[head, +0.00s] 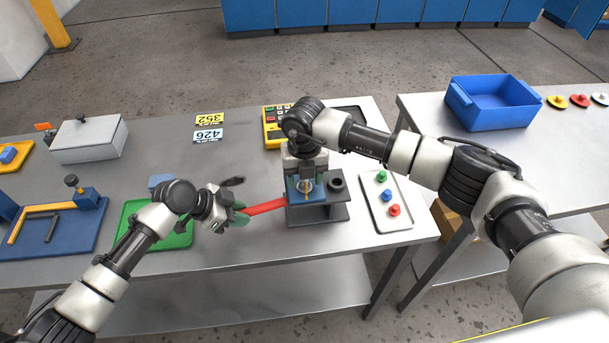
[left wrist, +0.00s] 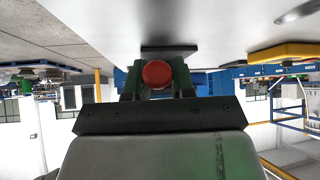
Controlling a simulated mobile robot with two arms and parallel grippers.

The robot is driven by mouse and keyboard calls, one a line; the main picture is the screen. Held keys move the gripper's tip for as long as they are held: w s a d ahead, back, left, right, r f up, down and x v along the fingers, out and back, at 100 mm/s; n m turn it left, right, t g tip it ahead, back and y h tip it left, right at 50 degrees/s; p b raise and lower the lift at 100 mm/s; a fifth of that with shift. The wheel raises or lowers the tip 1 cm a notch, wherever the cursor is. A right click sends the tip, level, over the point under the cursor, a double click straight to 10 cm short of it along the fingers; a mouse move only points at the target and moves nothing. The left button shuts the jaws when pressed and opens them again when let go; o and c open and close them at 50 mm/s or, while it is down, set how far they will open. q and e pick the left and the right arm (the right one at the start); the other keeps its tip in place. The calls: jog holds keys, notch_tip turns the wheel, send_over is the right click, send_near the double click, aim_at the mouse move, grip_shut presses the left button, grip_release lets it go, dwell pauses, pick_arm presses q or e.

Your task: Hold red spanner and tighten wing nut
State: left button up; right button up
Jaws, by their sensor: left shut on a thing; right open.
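The red spanner (head: 265,207) lies roughly level between my left gripper and a grey fixture (head: 320,213) near the table's front edge. My left gripper (head: 240,213) is shut on the spanner's left end. In the left wrist view the spanner's round red end (left wrist: 157,74) sits between the green fingers (left wrist: 157,88). The spanner's right end meets the fixture, and its far part is hidden. My right gripper (head: 305,178) is open and points down over the fixture's top. The wing nut is small there and largely hidden by this gripper, so I cannot tell whether the fingers touch it.
A tray with green, blue and red knobs (head: 388,196) lies right of the fixture. A green tray (head: 178,240) lies left of it. A yellow device (head: 271,128) stands behind my right gripper. A blue bin (head: 492,103) stands on the right table, across a gap.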

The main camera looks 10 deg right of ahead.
notch_tip(320, 180, up, 12)
dwell(0.4)
pick_arm(q)
jog(key=o, duration=0.9)
jog(key=shift+c, duration=0.2)
jog(key=shift+r, duration=0.1)
jog(key=shift+r+p, duration=2.6)
jog(key=shift+r, duration=0.9)
pick_arm(e)
notch_tip(320, 180, up, 5)
pick_arm(q)
jog(key=shift+f, duration=0.1)
